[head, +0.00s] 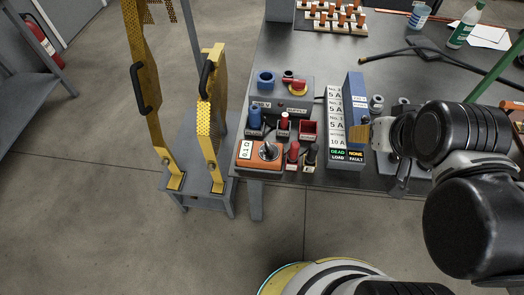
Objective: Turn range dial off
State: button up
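An orange meter box (246,163) lies at the front left edge of the dark bench, with a small readout on its left side. A dark dial (267,150) with a raised grey knob stands on its top; I take this as the range dial. Its exact setting is too small to read. My gripper (360,134) is right of the meter, beside the tall blue-grey block, well apart from the dial. A tan part shows at its tip, but its fingers are not clear enough to tell open from shut.
The blue-grey labelled block (347,120) stands between meter and gripper. Red and black plugs (293,153) are right of the meter. Yellow perforated guards (210,118) stand left on a stool.

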aim_at(269, 151)
jog(key=k+u, duration=0.15)
jog(key=u, duration=0.25)
jog(key=k+j+u, duration=0.1)
jog(key=u, duration=0.3)
jog(key=k+j+u, duration=0.1)
jog(key=u, duration=0.3)
jog(key=j+u, duration=0.15)
jog(key=u, duration=0.25)
jog(key=k+j, duration=0.05)
